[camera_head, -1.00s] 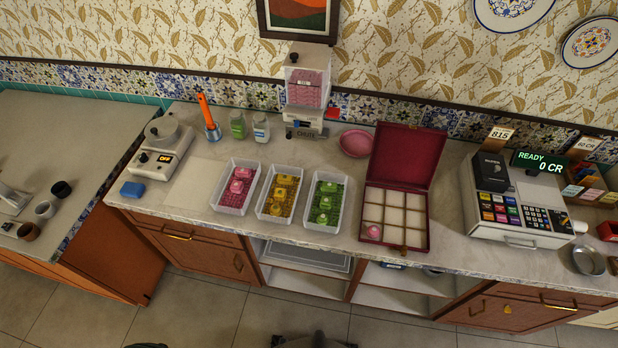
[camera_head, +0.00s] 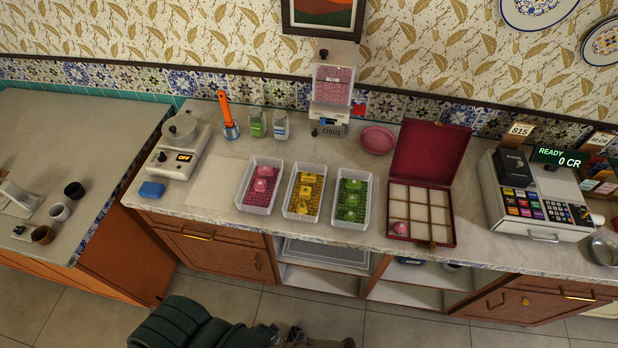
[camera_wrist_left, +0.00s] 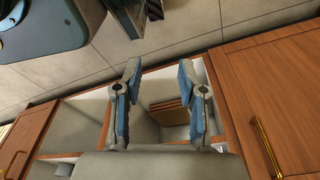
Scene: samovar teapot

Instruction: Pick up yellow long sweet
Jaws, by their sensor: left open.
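Yellow sweets (camera_head: 308,192) lie in the middle white tray (camera_head: 290,214) on the counter, among small yellow pieces. Several larger yellow pieces sit on top; their exact shapes are too small to tell. My left gripper (camera_wrist_left: 158,72) shows in the left wrist view, open and empty, with its two blue-grey fingers apart in front of the cabinet's open shelves. In the head view my dark green arm (camera_head: 195,325) is at the bottom edge, below and apart from the counter; its gripper is not clear there. My right gripper is not in view.
A pink-sweet tray (camera_head: 243,206) and a green-sweet tray (camera_head: 338,222) flank the middle tray. An open red box (camera_head: 430,150) with compartments holds one pink sweet (camera_head: 400,228). A dispenser (camera_head: 331,95) and pink bowl (camera_head: 377,139) stand behind. The counter's front edge (camera_head: 215,222) lies below the trays.

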